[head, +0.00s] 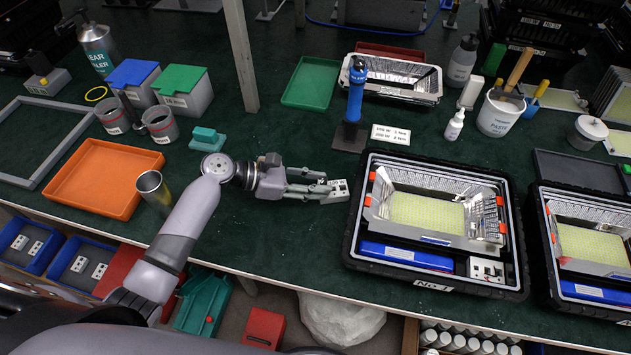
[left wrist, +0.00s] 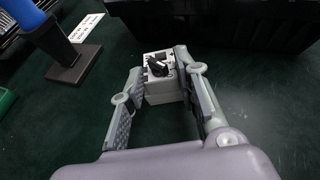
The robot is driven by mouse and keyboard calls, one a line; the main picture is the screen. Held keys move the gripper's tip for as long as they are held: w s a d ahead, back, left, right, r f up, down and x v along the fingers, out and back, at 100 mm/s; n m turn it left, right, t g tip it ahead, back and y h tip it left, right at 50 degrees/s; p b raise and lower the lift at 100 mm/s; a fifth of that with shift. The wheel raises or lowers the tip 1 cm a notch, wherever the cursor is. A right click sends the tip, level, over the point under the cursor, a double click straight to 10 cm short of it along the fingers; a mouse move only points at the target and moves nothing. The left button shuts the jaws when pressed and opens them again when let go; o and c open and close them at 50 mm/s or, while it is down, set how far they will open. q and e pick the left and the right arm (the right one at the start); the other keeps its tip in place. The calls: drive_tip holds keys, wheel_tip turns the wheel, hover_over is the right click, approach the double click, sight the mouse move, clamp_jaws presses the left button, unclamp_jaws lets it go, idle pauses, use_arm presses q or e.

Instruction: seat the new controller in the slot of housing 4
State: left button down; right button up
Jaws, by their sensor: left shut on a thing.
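My left gripper (head: 318,188) is shut on a small pale grey controller (head: 338,190) above the green table top, left of the nearest housing. In the left wrist view the controller (left wrist: 160,88) is between the two fingers, its dark-detailed face visible. The nearest floodlight housing (head: 433,285) lies open in a black case; its label seems to read No 1. A similar white controller (head: 486,268) sits in its front right corner. Another open housing (head: 590,235) is cut off at the right edge; its partly visible label may read 4, and its slot is out of view. My right gripper is not in view.
An upright blue-handled tool (head: 356,90) on a dark base stands behind the controller. An orange tray (head: 105,178) and grey bins (head: 182,92) are at left. A paste bucket (head: 500,113) and bottles stand at the back right.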

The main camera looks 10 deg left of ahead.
use_arm(q)
drive_tip(key=c, duration=1.2)
unclamp_jaws()
